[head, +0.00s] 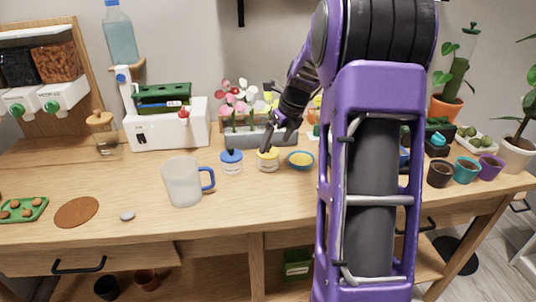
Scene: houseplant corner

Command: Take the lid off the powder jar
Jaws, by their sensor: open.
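Two small pale jars stand side by side on the wooden table, one with a blue lid (231,157) and one with a yellow lid (268,154). Their labels are too small to read, so I cannot tell which one is the powder jar. Both lids are on. My gripper (269,144) is open and points down at the yellow-lidded jar, with its fingertips at or just above the lid. I cannot tell whether they touch it.
A mug with a blue handle (184,182) stands at the front left of the jars. A blue bowl with yellow inside (300,160) is close on the right. A planter with flowers (245,136) is behind. The table front centre is clear. My arm hides part of the right side.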

